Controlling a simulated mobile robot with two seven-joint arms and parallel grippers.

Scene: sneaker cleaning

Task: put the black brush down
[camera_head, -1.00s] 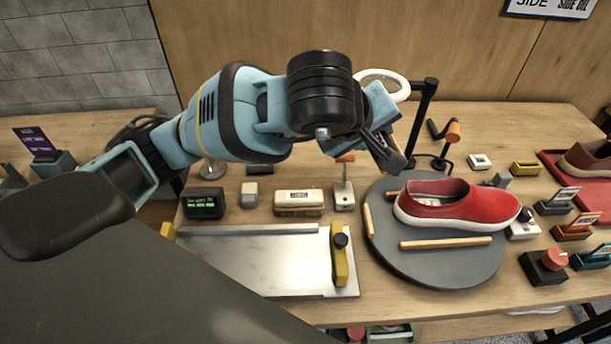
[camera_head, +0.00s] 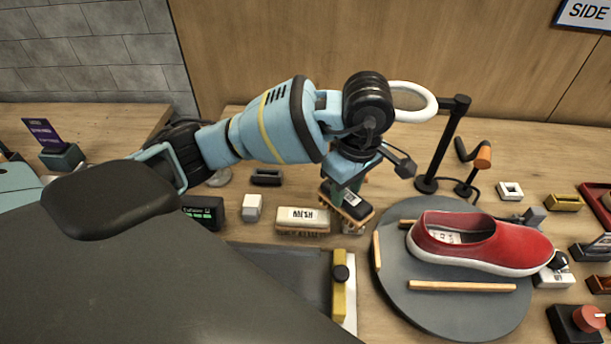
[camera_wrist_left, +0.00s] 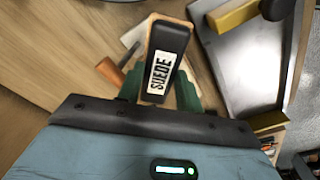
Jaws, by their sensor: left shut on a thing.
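The black brush (camera_head: 350,203) has a dark back with a white label and pale bristles below. It hangs from my left gripper (camera_head: 346,188), which is shut on it. In the left wrist view the brush (camera_wrist_left: 165,62) reads "SUEDE" and sits between the green fingers of my left gripper (camera_wrist_left: 160,92). It is above the workbench, just right of a tan "MESH" brush (camera_head: 303,217) and left of the grey turntable (camera_head: 420,302). I cannot tell whether its bristles touch anything. My right gripper is not in view.
A red shoe (camera_head: 480,243) sits on the turntable beside wooden sticks. A ring lamp (camera_head: 415,102) stands behind. A small device with a green display (camera_head: 203,212) and a white block (camera_head: 252,207) are at left.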

